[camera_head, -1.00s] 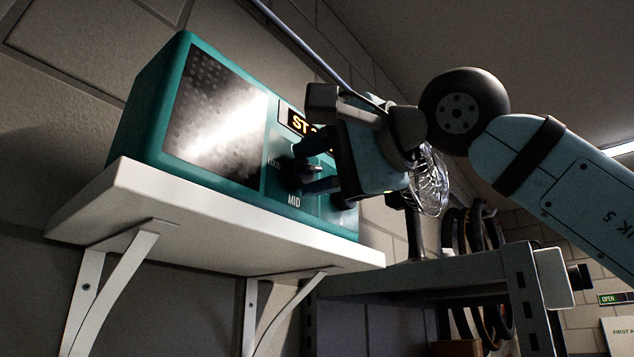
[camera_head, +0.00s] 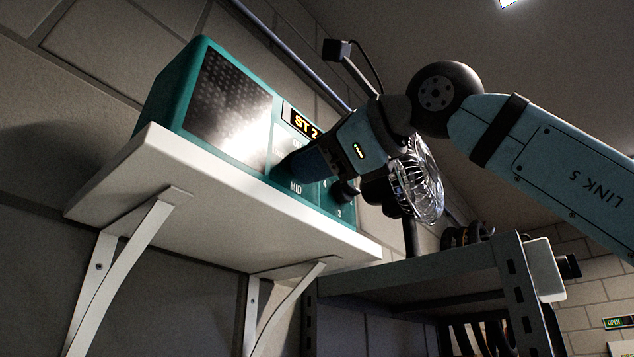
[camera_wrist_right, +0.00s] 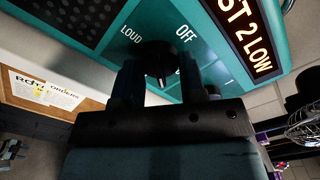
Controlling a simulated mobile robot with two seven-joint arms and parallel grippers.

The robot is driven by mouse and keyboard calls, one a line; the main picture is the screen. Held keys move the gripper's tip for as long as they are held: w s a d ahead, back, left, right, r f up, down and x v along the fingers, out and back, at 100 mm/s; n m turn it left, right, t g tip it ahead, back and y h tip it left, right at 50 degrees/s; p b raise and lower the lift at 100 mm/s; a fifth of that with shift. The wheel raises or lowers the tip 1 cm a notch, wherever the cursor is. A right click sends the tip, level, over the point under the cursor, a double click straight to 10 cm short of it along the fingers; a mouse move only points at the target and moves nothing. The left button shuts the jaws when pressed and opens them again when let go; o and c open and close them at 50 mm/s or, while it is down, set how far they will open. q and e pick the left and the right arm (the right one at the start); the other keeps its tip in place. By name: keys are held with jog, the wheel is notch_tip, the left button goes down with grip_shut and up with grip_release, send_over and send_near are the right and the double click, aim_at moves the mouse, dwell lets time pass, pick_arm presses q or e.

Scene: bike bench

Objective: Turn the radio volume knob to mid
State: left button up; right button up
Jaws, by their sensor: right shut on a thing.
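The teal radio (camera_head: 228,140) stands on a white wall shelf (camera_head: 150,165), with a dark speaker grille and a lit display (camera_head: 300,121) reading "ST 2". In the right wrist view the display (camera_wrist_right: 244,30) reads "ST 2 LOW". My right gripper (camera_head: 293,165) is at the radio's front panel, just above the "MID" label. In the right wrist view its fingers (camera_wrist_right: 155,75) are shut on the black volume knob (camera_wrist_right: 155,58), one on each side. "LOUD" and "OFF" are printed around the knob. In the head view my gripper hides the knob. My left gripper is not in view.
A second dark knob (camera_head: 345,191) sits to the right on the radio's panel. A wire-cage fan (camera_head: 418,182) is behind my right wrist. A grey metal rack (camera_head: 430,272) stands at the lower right. Below the shelf is free room.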

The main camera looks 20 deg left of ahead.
pick_arm(q)
jog(key=b, duration=0.2)
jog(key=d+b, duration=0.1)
jog(key=b, duration=0.2)
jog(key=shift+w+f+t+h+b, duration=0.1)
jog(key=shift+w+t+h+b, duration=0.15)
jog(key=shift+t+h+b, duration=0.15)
pick_arm(e)
jog(key=m, duration=1.1)
jog(key=shift+s, duration=0.1)
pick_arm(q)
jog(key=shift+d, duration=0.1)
pick_arm(e)
jog(key=shift+m, duration=0.3)
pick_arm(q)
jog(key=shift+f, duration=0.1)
pick_arm(e)
jog(key=o, duration=0.9)
